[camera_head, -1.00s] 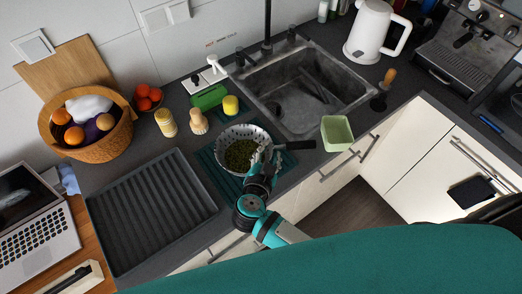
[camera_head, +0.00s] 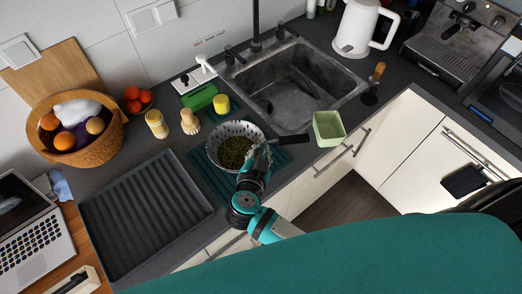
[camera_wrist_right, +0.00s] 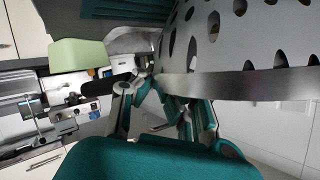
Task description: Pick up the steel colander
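The steel colander (camera_head: 250,129) is near the counter's front edge, over a dark teal ribbed mat (camera_head: 205,172). Green bits (camera_head: 234,152) lie inside it. A dark handle (camera_head: 290,140) sticks out to its right. My right gripper (camera_head: 262,150) is at the colander's right front rim, by the handle's root. In the right wrist view the colander's perforated wall (camera_wrist_right: 245,35) fills the upper right. There my right fingers (camera_wrist_right: 150,84) come together on its rim and look closed on it. I cannot tell whether the colander touches the mat. My left gripper is not in view.
A pale green container (camera_head: 328,128) stands right of the handle. The sink (camera_head: 300,80) lies behind. A yellow cup (camera_head: 221,103), wooden brush (camera_head: 189,121) and jar (camera_head: 156,124) stand behind left. A drying tray (camera_head: 145,215) and fruit basket (camera_head: 75,145) are left.

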